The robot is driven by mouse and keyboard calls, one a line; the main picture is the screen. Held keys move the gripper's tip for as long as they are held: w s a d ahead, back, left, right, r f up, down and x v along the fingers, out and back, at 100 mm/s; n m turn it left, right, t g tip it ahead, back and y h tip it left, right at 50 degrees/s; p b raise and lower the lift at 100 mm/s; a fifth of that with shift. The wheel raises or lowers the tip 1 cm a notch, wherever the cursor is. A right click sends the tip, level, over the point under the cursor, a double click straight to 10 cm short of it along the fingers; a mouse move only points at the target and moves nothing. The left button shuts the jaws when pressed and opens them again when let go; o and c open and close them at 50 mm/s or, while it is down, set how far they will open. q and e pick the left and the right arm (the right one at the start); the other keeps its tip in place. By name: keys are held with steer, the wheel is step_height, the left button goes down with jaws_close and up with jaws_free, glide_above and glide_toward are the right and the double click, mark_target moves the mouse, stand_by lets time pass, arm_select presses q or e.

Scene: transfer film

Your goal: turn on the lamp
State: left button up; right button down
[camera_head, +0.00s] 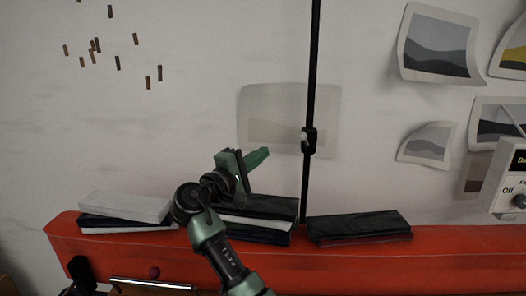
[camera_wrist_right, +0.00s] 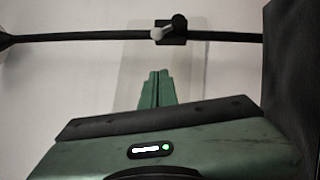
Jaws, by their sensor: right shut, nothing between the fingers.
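A thin black upright pole (camera_head: 313,60) stands before the wall, with a small black block and pale knob (camera_head: 308,140) on it; the lamp's head is not in view. In the right wrist view the pole (camera_wrist_right: 90,36) runs sideways across the top, with the black block and pale knob (camera_wrist_right: 168,32) near the middle. My right gripper (camera_head: 262,155) is shut and empty, its green fingers pointing toward the knob from the left, apart from it. The fingers also show in the wrist view (camera_wrist_right: 157,88), below the knob. I cannot make out my left gripper.
A red shelf or cabinet top (camera_head: 450,243) runs along the wall. Books lie on it at left (camera_head: 125,207), middle (camera_head: 265,207) and right (camera_head: 358,224). A box with an "Off" dial (camera_head: 510,180) is at the right edge. Pictures (camera_head: 438,45) hang on the wall.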

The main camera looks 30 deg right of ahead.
mark_target(305, 142)
steer(key=w+d+r+p, duration=0.1)
steer(key=d+p, duration=0.4)
steer(key=d, duration=0.5)
steer(key=shift+w+r, duration=0.25)
steer(key=shift+w, duration=0.05)
steer(key=shift+w, duration=0.1)
